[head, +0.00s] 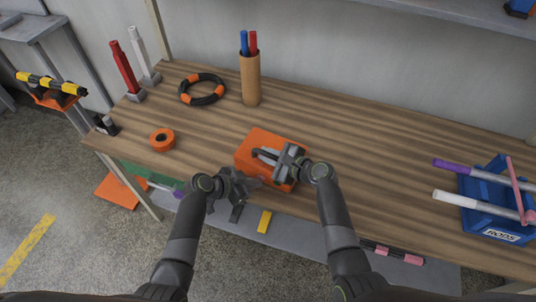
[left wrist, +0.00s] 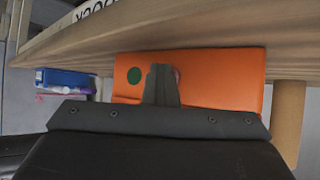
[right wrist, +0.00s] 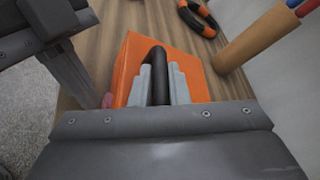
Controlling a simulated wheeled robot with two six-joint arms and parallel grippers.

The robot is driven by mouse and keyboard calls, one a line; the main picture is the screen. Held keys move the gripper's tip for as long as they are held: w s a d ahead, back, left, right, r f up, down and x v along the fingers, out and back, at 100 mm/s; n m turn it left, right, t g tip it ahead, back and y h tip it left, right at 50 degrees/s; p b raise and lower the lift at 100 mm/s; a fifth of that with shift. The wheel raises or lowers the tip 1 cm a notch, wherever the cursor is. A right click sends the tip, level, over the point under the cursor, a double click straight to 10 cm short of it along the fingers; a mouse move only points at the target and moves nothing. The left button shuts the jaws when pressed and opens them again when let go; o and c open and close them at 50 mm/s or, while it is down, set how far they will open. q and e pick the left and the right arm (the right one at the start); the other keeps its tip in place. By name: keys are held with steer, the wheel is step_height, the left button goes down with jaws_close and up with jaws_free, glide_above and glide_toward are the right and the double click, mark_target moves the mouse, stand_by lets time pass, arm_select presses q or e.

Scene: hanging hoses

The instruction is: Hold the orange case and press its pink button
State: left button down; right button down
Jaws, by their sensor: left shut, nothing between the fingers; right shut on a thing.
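The orange case (head: 259,137) sits on the wooden bench near its front edge. My right gripper (head: 268,156) is shut on the case's black handle (right wrist: 160,76). In the left wrist view the case's front face (left wrist: 220,80) carries a green disc (left wrist: 134,75) and the pink button (left wrist: 177,76), mostly hidden behind my left fingers. The button also shows as a pink bit at the case's edge in the right wrist view (right wrist: 107,100). My left gripper (head: 250,182) is shut and empty, its fingertips right before the button. I cannot tell whether they touch it.
On the bench stand an orange tape roll (head: 162,139), a black-orange ring (head: 202,89), a cardboard tube with rods (head: 250,80) and a blue rod crate (head: 483,212). A lower shelf (head: 300,237) holds a yellow block (head: 264,221). The bench's middle right is clear.

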steer(key=shift+s+f, duration=0.2)
steer(key=shift+f, duration=0.25)
arm_select(q)
steer(key=shift+s+a, duration=0.25)
steer(key=shift+s, duration=0.3)
arm_select(e)
steer(key=shift+d, duration=0.1)
arm_select(q)
steer(key=s+a, duration=0.2)
steer(key=s, duration=0.3)
steer(key=shift+s+a, duration=0.2)
steer(key=shift+a, duration=0.15)
arm_select(e)
steer(key=c, duration=1.3)
jaws_free()
